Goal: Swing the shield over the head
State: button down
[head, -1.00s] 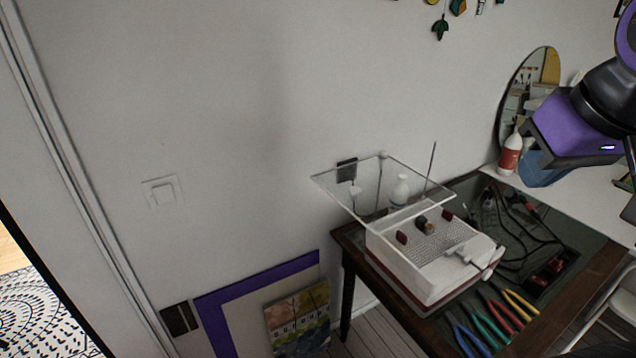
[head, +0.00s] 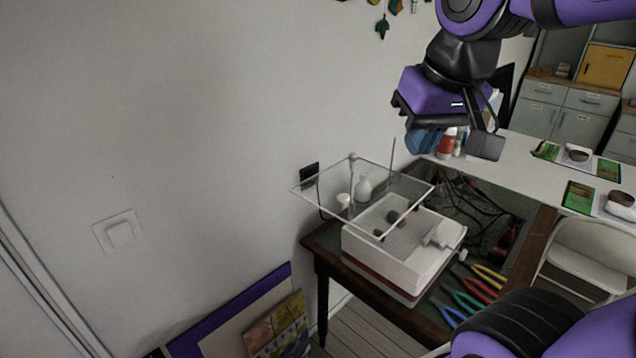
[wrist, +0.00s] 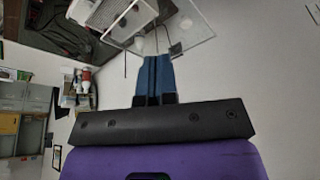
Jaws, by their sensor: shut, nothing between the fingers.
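The clear flat shield (head: 365,196) hangs level above the back left part of a white grinder (head: 400,262) with a grid top. The small dark head (head: 392,216) stands on the grid between two red pieces and shows near the shield's right edge; whether the shield is above it is hard to tell. My gripper (head: 422,143), with blue fingers, is in the air behind and above the grinder, apart from the shield. In the wrist view the fingers (wrist: 155,75) are shut and empty, pointing toward the shield (wrist: 192,32) and grinder (wrist: 95,12).
The grinder stands on a dark-framed table (head: 322,268) with coloured pliers (head: 468,300) in front and cables (head: 485,210) to the right. A red and white bottle (head: 446,142) is near my gripper. The wall is close behind.

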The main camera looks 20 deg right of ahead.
jog(key=w+a+f+m+g+h, duration=0.3)
jog(key=w+a+m, duration=0.3)
jog(key=w, duration=0.4)
jog(key=w+a+f+m+g+h, duration=0.4)
jog(key=w+a, duration=0.3)
jog(key=w, duration=0.4)
send_near(328, 203)
jog(key=shift+m+t+y, duration=0.4)
jog(key=d+f, duration=0.3)
jog(key=shift+w+d, duration=0.3)
jog(key=shift+w, duration=0.05)
jog(key=shift+s+d+f, duration=0.1)
jog(key=shift+s+d, duration=0.2)
jog(key=shift+s, duration=0.25)
jog(key=shift+s+d, duration=0.3)
jog(key=shift+s, duration=0.25)
jog(key=shift+s+d+f, duration=0.2)
jog(key=shift+s+d, duration=0.2)
jog(key=shift+s, duration=0.1)
